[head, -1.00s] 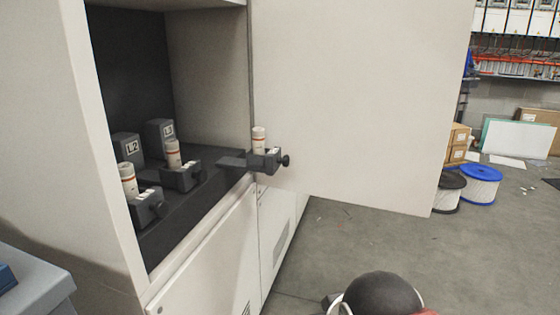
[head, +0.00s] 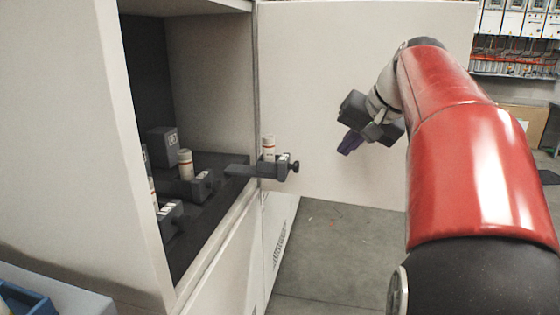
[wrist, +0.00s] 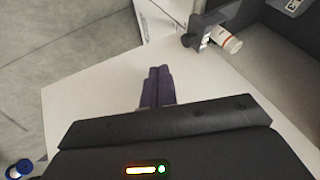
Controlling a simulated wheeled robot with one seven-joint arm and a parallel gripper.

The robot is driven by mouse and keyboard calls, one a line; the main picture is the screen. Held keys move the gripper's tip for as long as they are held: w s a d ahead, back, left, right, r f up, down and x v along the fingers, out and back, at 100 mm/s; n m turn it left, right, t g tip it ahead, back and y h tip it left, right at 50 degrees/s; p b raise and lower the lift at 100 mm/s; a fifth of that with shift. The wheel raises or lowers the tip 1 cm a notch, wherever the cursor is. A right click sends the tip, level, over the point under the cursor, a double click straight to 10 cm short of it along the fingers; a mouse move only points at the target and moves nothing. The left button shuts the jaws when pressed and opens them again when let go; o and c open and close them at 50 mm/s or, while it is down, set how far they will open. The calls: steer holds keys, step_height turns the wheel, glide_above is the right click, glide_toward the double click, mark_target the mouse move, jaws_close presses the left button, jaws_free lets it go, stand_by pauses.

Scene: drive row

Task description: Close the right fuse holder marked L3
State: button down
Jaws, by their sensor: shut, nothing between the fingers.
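The right fuse holder (head: 270,168) is a dark grey drawer pulled out past the cabinet's front edge. It has a round black knob, and a white fuse with a red band stands in it. It appears in line with the grey box (head: 160,147), whose label is too small to read clearly now. In the wrist view the holder (wrist: 205,30) is at the upper right, its fuse tilted in the picture. My gripper (head: 346,146) is shut and empty, to the right of the knob and apart from it. Its purple fingers (wrist: 156,78) show in the wrist view.
Another pulled-out holder (head: 190,186) stands to the left, and one nearer is partly hidden by the cabinet's side wall (head: 75,150). The open cabinet door (head: 320,100) stands behind my gripper. A blue bin (head: 25,302) is at the lower left.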

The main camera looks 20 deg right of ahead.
steer(key=w+a+f, duration=0.4)
steer(key=w+f, duration=0.3)
steer(key=w, duration=0.1)
steer(key=shift+w+f+b, duration=0.15)
steer(key=shift+w+b, duration=0.15)
steer(key=shift+w, duration=0.1)
